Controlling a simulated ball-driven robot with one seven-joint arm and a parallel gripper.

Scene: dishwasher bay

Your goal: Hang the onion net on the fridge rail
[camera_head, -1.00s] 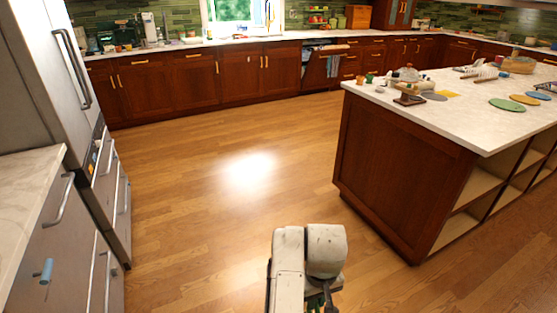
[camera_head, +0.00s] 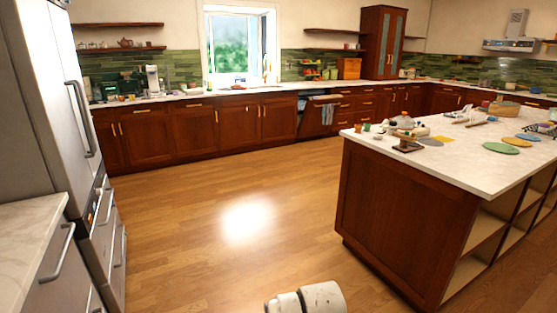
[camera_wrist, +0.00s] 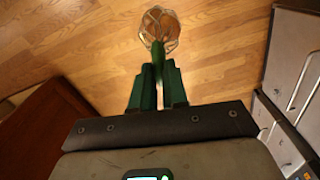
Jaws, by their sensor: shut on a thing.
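In the wrist view my gripper (camera_wrist: 158,70) has its two green fingers closed together. They hold the onion net (camera_wrist: 159,27), a pale mesh with an orange-brown onion inside, just beyond the fingertips and above the wood floor. The fridge (camera_head: 45,85) stands at the left of the head view, tall and grey with bar handles. I cannot tell which part is the fridge rail. In the head view only part of my arm shows at the bottom, and the gripper and net are out of sight there.
A marble-topped island (camera_head: 445,140) with several items stands at the right. A counter with a grey front (camera_head: 50,255) is at the near left. Dark red cabinets (camera_head: 165,138) line the back wall. The wood floor (camera_head: 200,215) between them is clear.

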